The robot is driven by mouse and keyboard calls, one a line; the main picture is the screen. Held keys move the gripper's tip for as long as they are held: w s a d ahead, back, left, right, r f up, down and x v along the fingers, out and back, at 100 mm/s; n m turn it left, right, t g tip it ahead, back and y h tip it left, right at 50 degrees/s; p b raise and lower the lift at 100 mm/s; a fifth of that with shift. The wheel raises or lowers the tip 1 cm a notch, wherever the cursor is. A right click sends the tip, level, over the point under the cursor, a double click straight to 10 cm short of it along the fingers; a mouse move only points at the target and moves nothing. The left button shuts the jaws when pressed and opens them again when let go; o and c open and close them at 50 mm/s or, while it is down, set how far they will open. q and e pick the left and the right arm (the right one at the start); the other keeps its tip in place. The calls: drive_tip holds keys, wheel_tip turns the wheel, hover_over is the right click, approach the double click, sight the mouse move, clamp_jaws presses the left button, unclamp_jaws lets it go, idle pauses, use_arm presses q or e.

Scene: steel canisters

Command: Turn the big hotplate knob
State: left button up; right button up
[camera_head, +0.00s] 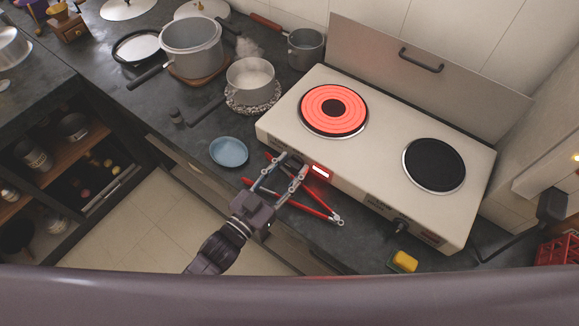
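The white hotplate (374,149) has two burners. Its left burner (333,109) glows red and its right burner (434,165) is dark. A lit red indicator (321,172) shows on the front panel. My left gripper (292,162) reaches the left end of that panel. Its fingertips are a little apart at the panel, where they hide the big knob's place. I cannot tell whether they press on the knob. A second dark knob (400,225) is visible farther right on the panel. My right gripper is not in view.
A red-handled tool (318,210) lies on the counter under my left gripper. A blue bowl (229,152), a steaming pot (252,82) and a larger pot (192,47) stand to the left. A yellow sponge (404,262) lies at the front right.

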use_arm(q)
drive_tip(key=c, duration=0.7)
drive_tip(key=shift+m, duration=1.4)
drive_tip(key=o, duration=1.1)
drive_tip(key=shift+o, duration=0.2)
drive_tip(key=v, duration=1.2)
